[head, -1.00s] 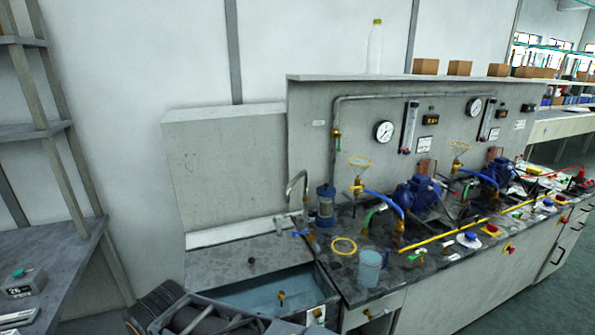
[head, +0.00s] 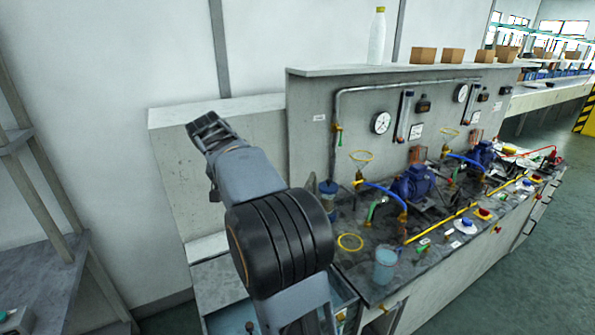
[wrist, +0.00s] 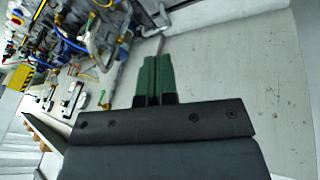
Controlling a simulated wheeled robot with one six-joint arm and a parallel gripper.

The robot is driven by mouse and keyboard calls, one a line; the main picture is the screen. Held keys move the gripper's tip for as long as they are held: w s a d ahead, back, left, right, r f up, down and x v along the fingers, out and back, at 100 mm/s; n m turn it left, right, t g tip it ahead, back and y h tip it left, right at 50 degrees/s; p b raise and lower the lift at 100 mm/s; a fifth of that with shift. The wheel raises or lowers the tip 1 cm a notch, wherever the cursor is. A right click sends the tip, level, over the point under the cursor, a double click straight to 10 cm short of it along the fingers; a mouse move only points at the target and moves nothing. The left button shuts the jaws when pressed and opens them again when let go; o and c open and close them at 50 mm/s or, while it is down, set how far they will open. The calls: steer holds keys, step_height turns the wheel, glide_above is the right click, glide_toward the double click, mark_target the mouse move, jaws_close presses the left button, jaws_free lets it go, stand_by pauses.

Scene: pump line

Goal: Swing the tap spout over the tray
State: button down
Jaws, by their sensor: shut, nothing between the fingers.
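My gripper (head: 203,128) is raised at the upper left, in front of the pale back panel, with nothing in it. In the wrist view its green fingers (wrist: 154,80) are closed together. The tap spout is hidden behind my arm in the head view; I cannot make it out surely in the wrist view. A grey tray-like worktop (head: 215,282) shows at the lower left of the bench. Beside it is a basin (head: 343,298), mostly covered by my arm. I cannot tell which of these is the tray.
A clear jug (head: 386,265) and a yellow ring (head: 350,242) stand on the dark bench right of my arm. A blue pump (head: 413,185), hoses and a gauge panel (head: 350,120) lie further right.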

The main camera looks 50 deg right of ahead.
steer(key=w+d+r+m+g+h+p, duration=0.1)
steer(key=d+r+m, duration=0.15)
steer(key=d, duration=0.35)
steer(key=w+d+r+m+g+p, duration=0.1)
steer(key=w+d+m+g+p, duration=0.15)
steer(key=d, duration=0.45)
steer(key=s+d+f, duration=0.6)
steer(key=f, duration=0.3)
steer(key=shift+d+f+m+t, duration=0.25)
steer(key=shift+m+t, duration=0.05)
steer(key=shift+t, duration=0.05)
